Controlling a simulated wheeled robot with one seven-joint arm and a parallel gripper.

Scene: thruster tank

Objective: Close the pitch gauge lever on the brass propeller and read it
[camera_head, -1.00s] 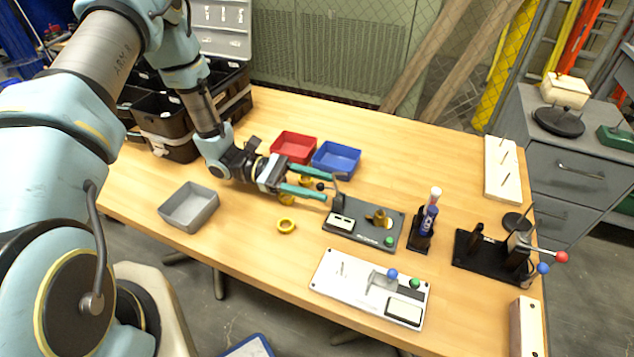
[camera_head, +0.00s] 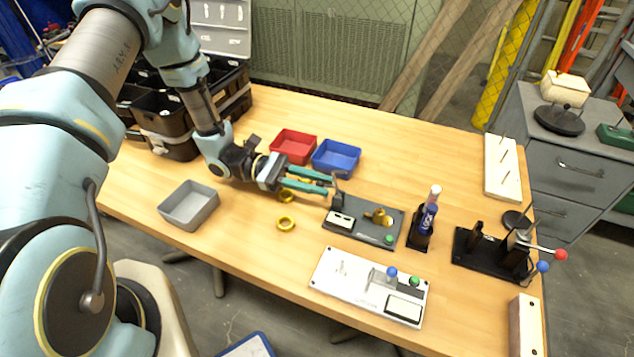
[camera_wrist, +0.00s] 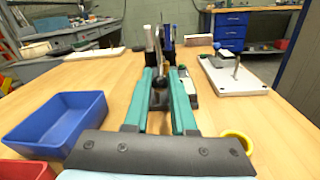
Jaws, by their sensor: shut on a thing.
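The brass propeller (camera_head: 378,217) sits on the dark gauge plate (camera_head: 360,233), which also carries a small pale display (camera_head: 341,220) and a green button (camera_head: 389,239). The display is too small to read. The gauge lever (camera_head: 338,187) stands up at the plate's back left corner. My gripper (camera_head: 328,186) reaches in from the left with its teal fingers drawn together around the lever's dark knob end, which they mostly hide. In the wrist view, the gripper (camera_wrist: 161,76) has a dark part between its fingers, and the plate beyond is largely covered.
A blue tray (camera_head: 336,157), red tray (camera_head: 293,147) and grey tray (camera_head: 188,206) stand near my arm. A white fixture (camera_head: 370,287) is in front, a bottle stand (camera_head: 420,236) and black fixture (camera_head: 490,255) to the right.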

